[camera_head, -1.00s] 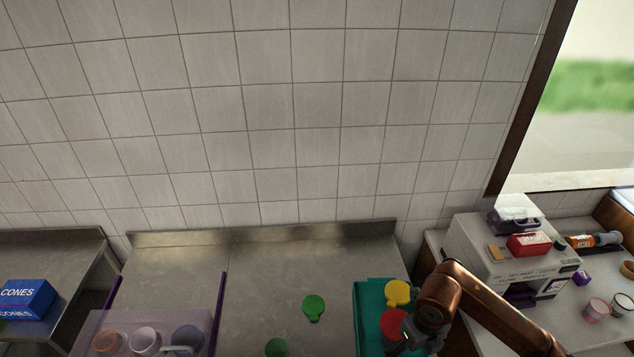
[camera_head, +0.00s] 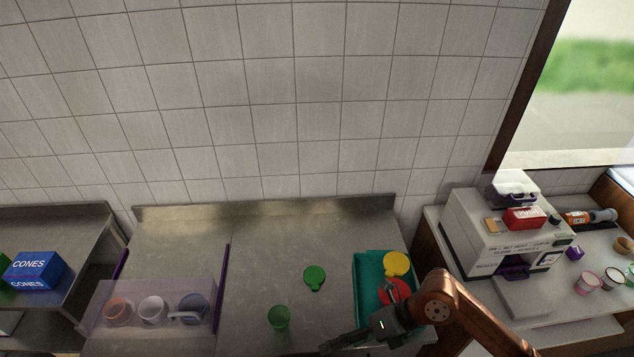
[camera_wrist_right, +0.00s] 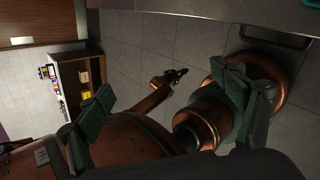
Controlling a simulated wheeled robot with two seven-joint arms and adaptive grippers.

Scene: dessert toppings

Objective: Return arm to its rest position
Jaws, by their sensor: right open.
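My right arm comes in from the right in the head view. Its gripper (camera_head: 335,343) is over the front of the steel counter (camera_head: 255,265), left of the teal tray (camera_head: 361,290). In the right wrist view its green-padded fingers (camera_wrist_right: 165,95) are spread wide with nothing between them. A small dark gripper on a copper arm, which looks like my left gripper (camera_wrist_right: 177,75), shows in the right wrist view; its jaws are too small to read. No left arm shows in the head view.
The tray holds a yellow lid (camera_head: 397,262) and a red lid (camera_head: 393,291). A green lid (camera_head: 314,276) and a green cup (camera_head: 279,318) are on the counter. A clear bin (camera_head: 100,300) with cups is left. A white machine (camera_head: 500,235) stands right.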

